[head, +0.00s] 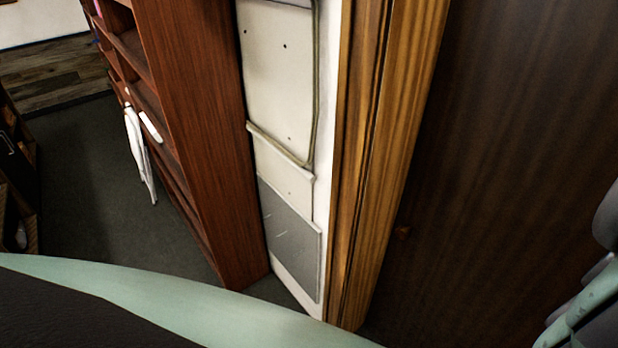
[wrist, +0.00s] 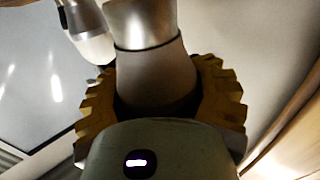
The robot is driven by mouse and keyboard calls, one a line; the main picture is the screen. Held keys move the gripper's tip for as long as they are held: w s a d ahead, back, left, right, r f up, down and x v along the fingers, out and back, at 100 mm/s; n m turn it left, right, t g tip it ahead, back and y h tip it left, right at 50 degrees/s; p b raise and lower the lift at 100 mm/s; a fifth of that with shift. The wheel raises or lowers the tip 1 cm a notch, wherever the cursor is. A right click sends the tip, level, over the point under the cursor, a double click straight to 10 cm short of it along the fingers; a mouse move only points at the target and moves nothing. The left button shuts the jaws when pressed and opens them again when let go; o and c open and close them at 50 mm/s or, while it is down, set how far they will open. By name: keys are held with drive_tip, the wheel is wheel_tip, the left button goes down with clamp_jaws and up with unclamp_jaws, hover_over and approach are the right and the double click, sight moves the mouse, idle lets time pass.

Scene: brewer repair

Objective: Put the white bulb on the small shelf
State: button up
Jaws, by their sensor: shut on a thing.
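In the wrist view my gripper (wrist: 158,88) is shut, its yellow toothed fingers on both sides of a thing with a pale rounded body and a shiny silver end. This looks like the white bulb (wrist: 152,72); its lower part is hidden behind the gripper body. A similar white and silver shape (wrist: 93,45) shows at the upper left; I cannot tell whether it is a reflection or a second thing. My gripper is not in the head view. I cannot make out which thing is the small shelf.
In the head view a reddish-brown bookcase (head: 205,130) stands left, with a white item (head: 150,127) at its shelves and a white thing (head: 135,150) hanging there. A white panel (head: 282,80), wooden door frame (head: 375,150) and dark door (head: 500,150) follow rightward. Dark floor (head: 85,190) lies open left.

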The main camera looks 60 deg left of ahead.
drive_tip(key=shift+f, duration=0.75)
drive_tip(key=shift+f, duration=0.15)
drive_tip(key=o, duration=1.4)
